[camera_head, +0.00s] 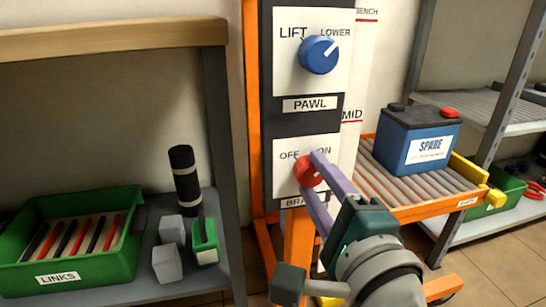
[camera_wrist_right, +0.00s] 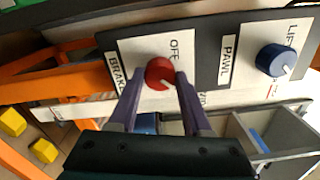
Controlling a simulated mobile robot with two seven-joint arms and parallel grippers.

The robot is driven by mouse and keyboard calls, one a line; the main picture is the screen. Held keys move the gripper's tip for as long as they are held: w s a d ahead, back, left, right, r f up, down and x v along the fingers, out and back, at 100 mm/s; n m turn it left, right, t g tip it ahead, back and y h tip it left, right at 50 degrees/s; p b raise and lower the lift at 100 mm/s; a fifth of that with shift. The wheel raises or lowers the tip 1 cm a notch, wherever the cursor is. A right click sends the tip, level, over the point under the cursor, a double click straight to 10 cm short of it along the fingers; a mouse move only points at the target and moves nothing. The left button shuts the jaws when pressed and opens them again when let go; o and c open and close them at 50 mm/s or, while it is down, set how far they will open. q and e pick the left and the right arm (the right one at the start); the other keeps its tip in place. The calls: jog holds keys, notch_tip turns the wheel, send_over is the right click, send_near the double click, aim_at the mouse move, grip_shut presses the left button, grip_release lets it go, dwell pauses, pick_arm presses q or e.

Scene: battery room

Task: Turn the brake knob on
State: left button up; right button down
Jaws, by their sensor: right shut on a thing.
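The red brake knob (camera_head: 306,172) sits on the white lower plate of the panel, between the OFF and ON labels and above the partly covered BRAKE label. My right gripper (camera_head: 310,173) has its purple fingers closed on the knob, one on each side. In the right wrist view the red knob (camera_wrist_right: 159,73) is between the fingertips of the right gripper (camera_wrist_right: 160,77). A small pale mark shows on the knob's lower right there, away from the OFF label. The ON label is hidden in that view. My left gripper is not in view.
Above is the blue pawl knob (camera_head: 319,55), its mark toward LOWER. A blue SPARE battery (camera_head: 416,138) stands on the roller bench (camera_head: 385,185) at right. A green LINKS bin (camera_head: 20,275), grey blocks and a black cylinder (camera_head: 184,173) are on the left shelf.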

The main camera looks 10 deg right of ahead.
dwell(0.3)
jog(key=shift+c, duration=1.7)
grip_release()
jog(key=s+p, duration=0.1)
jog(key=s, duration=0.9)
jog(key=shift+d+p, duration=0.15)
jog(key=shift+p, duration=0.15)
jog(key=shift+r, duration=0.1)
